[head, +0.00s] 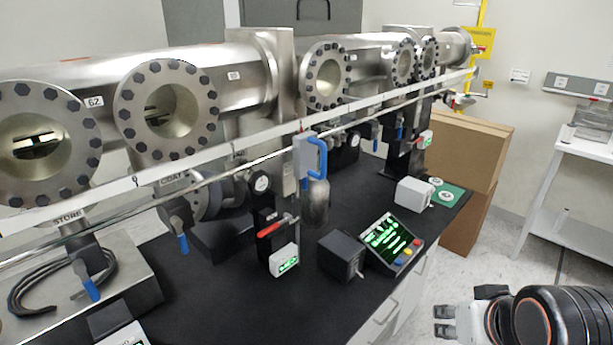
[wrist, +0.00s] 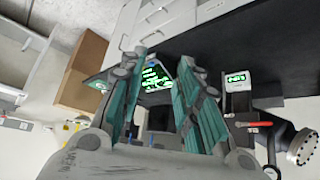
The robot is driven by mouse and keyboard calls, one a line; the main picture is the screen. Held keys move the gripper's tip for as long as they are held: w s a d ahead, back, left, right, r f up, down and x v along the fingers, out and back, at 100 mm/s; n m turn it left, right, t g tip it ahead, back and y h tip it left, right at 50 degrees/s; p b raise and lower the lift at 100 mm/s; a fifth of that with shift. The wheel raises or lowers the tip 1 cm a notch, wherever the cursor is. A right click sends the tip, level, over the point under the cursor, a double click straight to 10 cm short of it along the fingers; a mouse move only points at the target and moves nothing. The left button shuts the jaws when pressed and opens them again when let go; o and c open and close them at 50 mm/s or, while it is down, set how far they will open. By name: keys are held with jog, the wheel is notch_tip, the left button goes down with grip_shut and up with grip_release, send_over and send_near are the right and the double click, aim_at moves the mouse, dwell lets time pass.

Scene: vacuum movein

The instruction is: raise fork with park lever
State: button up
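A grey block with a blue handle (head: 316,155) sits on the long rail (head: 215,172) before the steel chambers. Below it, a lever with a red grip (head: 271,230) stands above a small green display; the red grip also shows in the wrist view (wrist: 253,124). Neither lever is labelled legibly, so I cannot tell which is the park lever. I cannot make out the fork. My gripper (head: 440,321) is at the lower right, off the bench's front edge, well apart from both levers. In the wrist view its fingers (wrist: 160,64) are spread with nothing between them.
A tilted control panel (head: 390,244) and a dark box (head: 341,256) stand near the bench's front edge. Blue-handled valves (head: 182,243) line the chambers. A cardboard box (head: 462,150) stands beyond the bench, a white shelf (head: 580,148) at right. Floor between is clear.

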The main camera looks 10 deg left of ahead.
dwell(0.3)
jog(key=w+a+r+m+y, duration=0.1)
jog(key=w+a+m+y, duration=0.4)
jog(key=w+m, duration=0.4)
jog(key=w+a+r+m+t+y, duration=0.1)
jog(key=w+a+m+y, duration=0.5)
jog(key=w, duration=0.5)
jog(key=w+a+r+m+y, duration=0.2)
jog(key=w+a+m+y, duration=0.25)
jog(key=w+m, duration=0.4)
jog(key=shift+y, duration=0.25)
jog(key=b+x, duration=0.1)
jog(key=x, duration=0.5)
jog(key=w+b+x, duration=0.1)
jog(key=x, duration=0.6)
jog(key=shift+d+f+b, duration=0.1)
jog(key=shift+f+b, duration=0.1)
jog(key=shift+b, duration=0.2)
grip_shut()
